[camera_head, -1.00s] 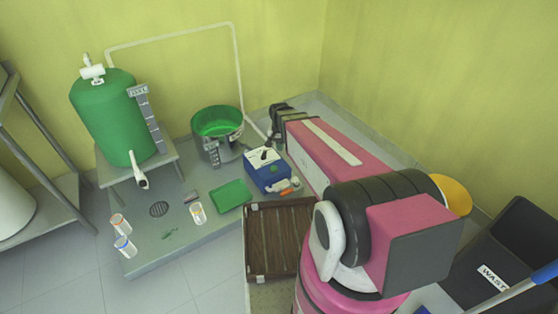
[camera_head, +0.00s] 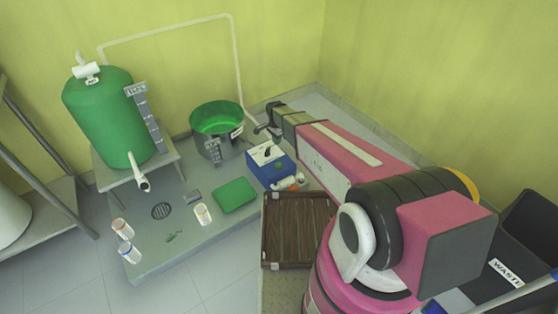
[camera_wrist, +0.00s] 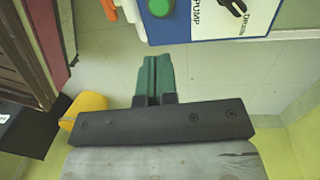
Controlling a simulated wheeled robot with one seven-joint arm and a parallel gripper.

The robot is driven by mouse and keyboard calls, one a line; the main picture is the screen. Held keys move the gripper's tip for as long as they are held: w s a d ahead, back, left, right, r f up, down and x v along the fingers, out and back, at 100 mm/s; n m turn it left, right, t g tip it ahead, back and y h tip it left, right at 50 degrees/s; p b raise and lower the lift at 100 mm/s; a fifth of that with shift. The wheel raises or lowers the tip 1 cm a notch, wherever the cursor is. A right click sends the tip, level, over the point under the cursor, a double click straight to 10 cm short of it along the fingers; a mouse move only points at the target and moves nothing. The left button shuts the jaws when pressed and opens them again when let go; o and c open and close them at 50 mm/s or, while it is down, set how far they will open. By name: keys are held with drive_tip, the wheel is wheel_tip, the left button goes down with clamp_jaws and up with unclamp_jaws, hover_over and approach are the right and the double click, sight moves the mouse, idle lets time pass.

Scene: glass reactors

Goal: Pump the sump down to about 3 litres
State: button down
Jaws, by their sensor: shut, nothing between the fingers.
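The sump looks to be the round open pot (camera_head: 205,148) holding bright green liquid; a small scale (camera_head: 214,151) is on its front, too small to read. The blue pump box (camera_head: 270,176) stands in front of it to the right, with a white panel and black switch. My gripper (camera_head: 262,129) is just right of the pot, above and behind the box. Its teal fingers (camera_wrist: 152,75) are shut and empty, apart from the panel.
A green tank (camera_head: 105,120) with a level scale and spout stands on a stand at the left; a white pipe (camera_head: 165,28) runs along the wall. A green pad (camera_head: 234,195), several small jars and a brown tray (camera_head: 296,232) lie in front. A waste bin (camera_head: 490,255) is at right.

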sight(278, 164)
drive_tip(key=f, duration=0.4)
drive_tip(key=s+f, duration=0.1)
drive_tip(key=f, duration=0.9)
drive_tip(key=shift+s+d, duration=0.2)
drive_tip(key=shift+d, duration=0.1)
drive_tip(key=shift+f, duration=1.3)
drive_tip(key=shift+w+f, duration=0.2)
drive_tip(key=shift+w, duration=0.1)
idle(0.5)
drive_tip(key=shift+r, duration=0.55)
wheel_tip(278, 164, up, 14)
drive_tip(key=shift+w+a+r, duration=0.25)
drive_tip(key=shift+w+a, duration=0.1)
drive_tip(key=shift+w, duration=0.05)
idle(0.4)
